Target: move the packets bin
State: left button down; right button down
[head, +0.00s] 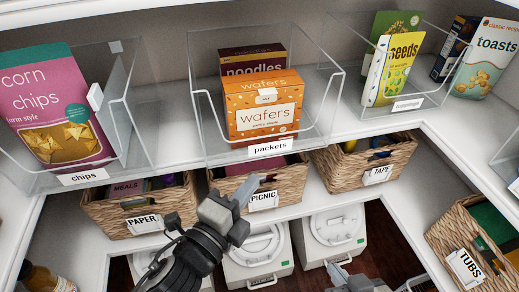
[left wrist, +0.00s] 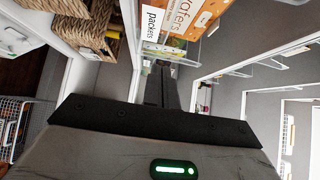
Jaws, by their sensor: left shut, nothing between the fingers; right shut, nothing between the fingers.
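The packets bin (head: 270,148) is a clear open-topped bin in the middle of the upper shelf, with a "packets" label on its front. It holds an orange wafers box (head: 262,108) and a dark red noodles box (head: 252,59) behind it. My left gripper (head: 254,184) is shut and empty, below and in front of the bin, near the picnic basket. In the left wrist view, its dark fingers (left wrist: 161,84) point toward the shelf, with the packets label and wafers box above. My right gripper (head: 340,272) is at the bottom edge, partly cut off, shut and empty.
The clear chips bin (head: 82,179) stands left of the packets bin, and another clear bin (head: 408,104) with seeds packets stands right. Wicker paper (head: 143,226), picnic (head: 262,200) and tape (head: 378,174) baskets sit on the shelf below. Bare shelf shows between the bins.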

pick_arm(q)
jog(key=w, duration=0.3)
jog(key=w+d, duration=0.1)
jog(key=w, duration=0.5)
jog(key=shift+w+d+b, duration=0.15)
jog(key=shift+d+b, duration=0.15)
jog(key=shift+a, duration=0.1)
